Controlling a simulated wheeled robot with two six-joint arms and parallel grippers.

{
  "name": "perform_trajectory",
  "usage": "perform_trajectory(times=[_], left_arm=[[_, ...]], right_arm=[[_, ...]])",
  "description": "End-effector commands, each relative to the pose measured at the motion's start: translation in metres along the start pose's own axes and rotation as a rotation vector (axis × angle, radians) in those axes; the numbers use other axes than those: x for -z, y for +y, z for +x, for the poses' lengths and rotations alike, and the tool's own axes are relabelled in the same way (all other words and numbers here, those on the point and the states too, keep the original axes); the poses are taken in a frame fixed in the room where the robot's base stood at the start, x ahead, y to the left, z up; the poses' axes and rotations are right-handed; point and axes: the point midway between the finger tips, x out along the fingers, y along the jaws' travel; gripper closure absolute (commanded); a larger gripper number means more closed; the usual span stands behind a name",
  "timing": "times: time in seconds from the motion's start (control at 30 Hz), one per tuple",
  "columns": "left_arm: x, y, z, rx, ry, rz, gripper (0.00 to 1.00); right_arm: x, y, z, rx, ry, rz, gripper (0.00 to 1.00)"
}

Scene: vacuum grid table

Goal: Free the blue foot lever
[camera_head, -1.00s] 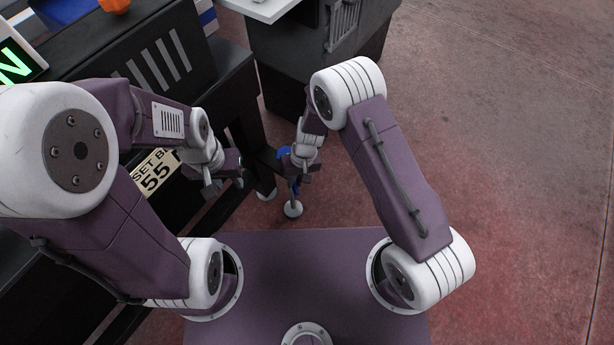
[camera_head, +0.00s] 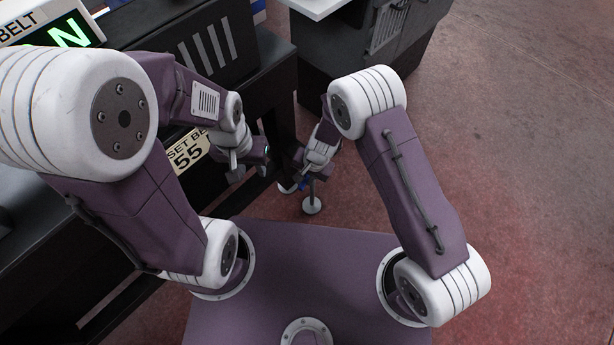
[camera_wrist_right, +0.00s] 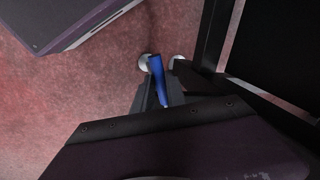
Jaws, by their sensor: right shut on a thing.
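The blue foot lever (camera_wrist_right: 157,78) shows as a blue bar between the dark fingers of my right gripper (camera_wrist_right: 161,92) in the right wrist view. The gripper is shut on it. In the head view only a small blue patch of the lever (camera_head: 303,186) shows under my right gripper (camera_head: 309,175), low beside the black table frame. The gripper hides the rest of it. My left gripper (camera_head: 250,166) hangs in front of the black table's side, left of the lever and apart from it. Its fingers are too small and dark to read.
The black table frame (camera_head: 283,120) is close on the left, with a "55" label (camera_head: 188,152). A dark cabinet (camera_head: 340,75) stands behind. The floor to the right is clear.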

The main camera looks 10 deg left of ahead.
Motion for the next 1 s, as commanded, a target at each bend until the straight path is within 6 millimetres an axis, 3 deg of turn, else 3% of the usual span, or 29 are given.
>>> perform_trajectory(times=[0.4,0.43,0.5,0.83,1.0], left_arm=[[0.000,0.000,0.000,0.000,0.000,0.000,0.64],[0.000,0.000,0.000,0.000,0.000,0.000,0.64],[0.000,0.000,0.000,0.000,0.000,0.000,0.64],[0.000,0.000,-0.003,0.000,0.000,0.000,0.64],[0.002,0.001,-0.024,0.000,0.000,0.000,0.64]], right_arm=[[0.002,-0.002,-0.001,0.003,0.006,0.010,1.00],[0.002,-0.002,-0.001,0.003,0.006,0.010,0.81],[0.002,-0.002,-0.001,0.003,0.006,0.010,0.61],[0.001,-0.001,-0.004,0.001,0.003,0.008,0.61],[0.001,-0.003,-0.040,0.003,0.005,0.008,0.61]])
